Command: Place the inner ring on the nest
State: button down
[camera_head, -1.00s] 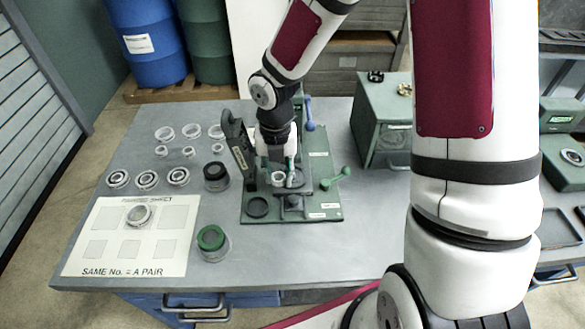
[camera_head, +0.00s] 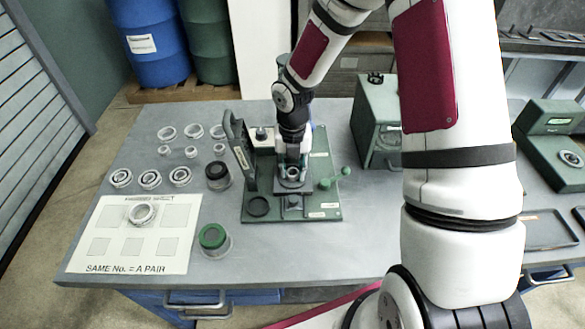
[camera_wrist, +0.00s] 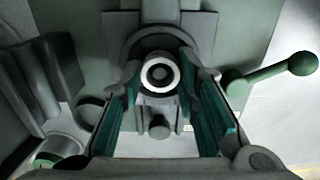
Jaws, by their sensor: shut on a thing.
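The inner ring (camera_head: 293,173) is a small pale metal ring between the fingertips of my gripper (camera_head: 291,163). In the wrist view the ring (camera_wrist: 160,74) sits between the two green-lined fingers, and a round grey form shows through its hole. My gripper is shut on it and points down. The nest (camera_head: 292,187) is the grey seat on the green fixture, directly below the ring. The ring lines up with the nest in the wrist view. Whether the ring touches the nest or hangs just above it, I cannot tell.
The green fixture base (camera_head: 320,208) carries an upright dark plate (camera_head: 240,150) at left and a green-knobbed lever (camera_head: 335,178) at right. Several rings and bearings stand at the left, with a green-topped cup (camera_head: 212,237) and a white marked sheet (camera_head: 117,250). A green cabinet (camera_head: 375,130) stands behind right.

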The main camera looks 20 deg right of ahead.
jog(key=shift+f, duration=0.15)
jog(key=c, duration=1.2)
grip_release()
